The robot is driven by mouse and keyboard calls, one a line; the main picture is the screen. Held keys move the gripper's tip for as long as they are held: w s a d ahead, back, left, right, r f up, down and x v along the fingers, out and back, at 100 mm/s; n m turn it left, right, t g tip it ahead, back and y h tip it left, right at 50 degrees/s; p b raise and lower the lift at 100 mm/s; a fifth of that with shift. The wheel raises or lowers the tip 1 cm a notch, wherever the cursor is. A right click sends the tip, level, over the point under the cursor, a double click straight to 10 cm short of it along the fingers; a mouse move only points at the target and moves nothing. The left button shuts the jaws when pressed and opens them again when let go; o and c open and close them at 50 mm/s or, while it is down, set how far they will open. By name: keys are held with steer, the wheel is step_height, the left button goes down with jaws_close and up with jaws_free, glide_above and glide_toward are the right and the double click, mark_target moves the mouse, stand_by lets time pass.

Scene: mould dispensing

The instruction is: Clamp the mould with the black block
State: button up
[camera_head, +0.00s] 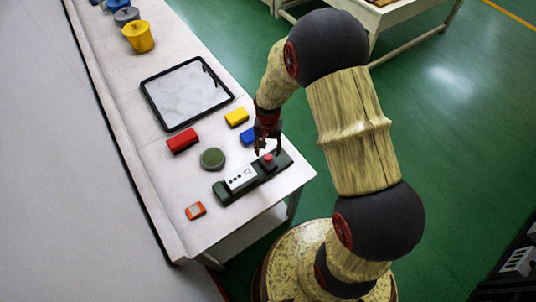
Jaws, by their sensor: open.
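A white mould (240,179) with several small dark marks lies on a dark green base (226,195) near the table's front corner. The black block (264,167) sits on the same base, right beside the mould; whether they touch is too small to tell. A red knob (267,157) shows at the block's upper side. My gripper (268,151) is open, pointing down, with its fingers just above and behind the block, near the red knob. Contact with the block or knob cannot be told from this view.
A blue block (247,136) is partly behind my gripper. Yellow (236,117) and red (182,141) blocks, a round green piece (212,158) and an orange device (196,210) lie nearby. A black-rimmed tray (146,91) and yellow bucket (138,38) are farther back.

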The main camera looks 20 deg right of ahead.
mark_target(268, 156)
steer(key=shift+f, duration=2.1)
steer(key=c, duration=1.2)
jaws_close()
